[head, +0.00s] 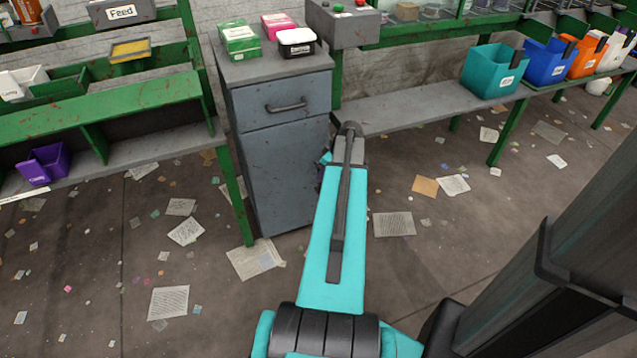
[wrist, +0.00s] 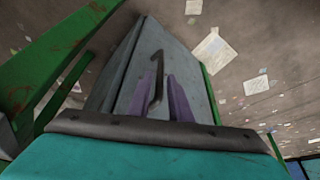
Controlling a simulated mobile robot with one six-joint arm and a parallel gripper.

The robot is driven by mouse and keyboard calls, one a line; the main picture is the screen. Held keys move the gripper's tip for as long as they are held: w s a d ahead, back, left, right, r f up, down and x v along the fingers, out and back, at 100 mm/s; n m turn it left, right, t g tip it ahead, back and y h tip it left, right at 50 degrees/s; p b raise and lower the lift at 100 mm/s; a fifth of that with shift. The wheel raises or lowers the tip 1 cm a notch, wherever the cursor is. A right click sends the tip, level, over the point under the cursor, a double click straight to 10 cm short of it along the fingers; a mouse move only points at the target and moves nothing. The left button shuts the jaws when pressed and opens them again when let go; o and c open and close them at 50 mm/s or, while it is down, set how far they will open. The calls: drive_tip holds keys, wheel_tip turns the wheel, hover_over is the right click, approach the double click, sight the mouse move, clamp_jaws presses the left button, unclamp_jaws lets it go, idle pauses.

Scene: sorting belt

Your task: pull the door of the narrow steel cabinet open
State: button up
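The narrow steel cabinet (head: 272,170) is grey-blue, with a drawer above and a tall door (head: 280,185) below. The door looks closed in the head view. My arm covers its right edge and any handle there. In the wrist view a dark bar handle (wrist: 157,80) stands out from the cabinet face (wrist: 125,75). My gripper (wrist: 160,76) shows there as two purple fingers set apart, one on each side of the handle. It is open. I cannot tell whether either finger touches the handle. In the head view my gripper is mostly hidden behind my arm.
The drawer handle (head: 287,105) is above the door. A green box (head: 239,40), a pink box (head: 277,24) and a black-and-white tub (head: 296,42) stand on the cabinet. A green bench leg (head: 232,190) is close on its left. Papers litter the open floor in front.

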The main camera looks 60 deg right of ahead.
drive_tip(key=b, duration=0.1)
hover_over(318, 192)
drive_tip(key=shift+d+f, duration=0.2)
drive_tip(key=shift+f, duration=1.05)
drive_tip(key=shift+d+f, duration=0.15)
drive_tip(key=shift+f, duration=1.05)
drive_tip(key=shift+c, duration=0.5)
clamp_jaws()
drive_tip(key=shift+a, duration=0.15)
